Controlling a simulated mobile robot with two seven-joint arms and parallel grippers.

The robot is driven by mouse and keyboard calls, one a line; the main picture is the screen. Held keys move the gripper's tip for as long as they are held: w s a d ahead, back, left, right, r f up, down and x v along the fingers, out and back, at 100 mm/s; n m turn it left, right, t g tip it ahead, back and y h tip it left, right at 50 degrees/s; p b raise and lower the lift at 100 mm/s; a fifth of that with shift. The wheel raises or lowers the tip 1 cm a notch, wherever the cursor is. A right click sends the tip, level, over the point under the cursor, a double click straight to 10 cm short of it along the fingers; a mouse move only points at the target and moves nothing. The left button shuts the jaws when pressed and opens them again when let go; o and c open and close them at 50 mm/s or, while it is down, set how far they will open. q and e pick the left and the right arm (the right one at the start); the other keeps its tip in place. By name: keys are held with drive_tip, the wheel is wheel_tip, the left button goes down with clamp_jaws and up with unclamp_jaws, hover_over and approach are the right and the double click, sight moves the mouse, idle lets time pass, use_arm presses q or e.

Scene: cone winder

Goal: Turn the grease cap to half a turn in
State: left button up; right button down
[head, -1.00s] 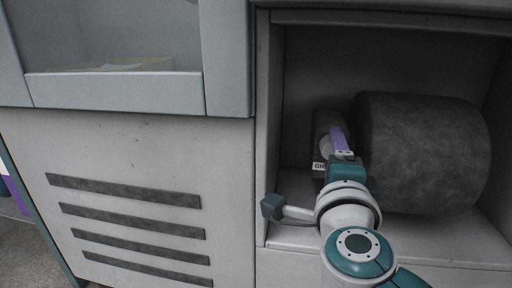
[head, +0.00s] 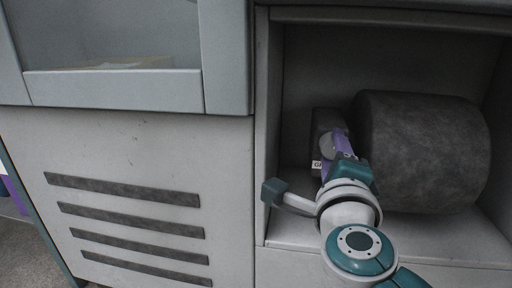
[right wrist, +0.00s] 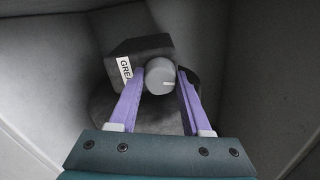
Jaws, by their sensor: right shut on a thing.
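My left gripper is not in view.
A large dark grey cylinder (head: 425,150) fills the recess just right of my right gripper. The recess side wall (head: 262,120) stands close on the left. A slotted panel (head: 130,150) lies further left, below a window ledge (head: 115,88).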

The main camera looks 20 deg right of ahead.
drive_tip(key=shift+c, duration=1.8)
unclamp_jaws()
drive_tip(key=p+v, duration=0.3)
drive_tip(key=v, duration=0.7)
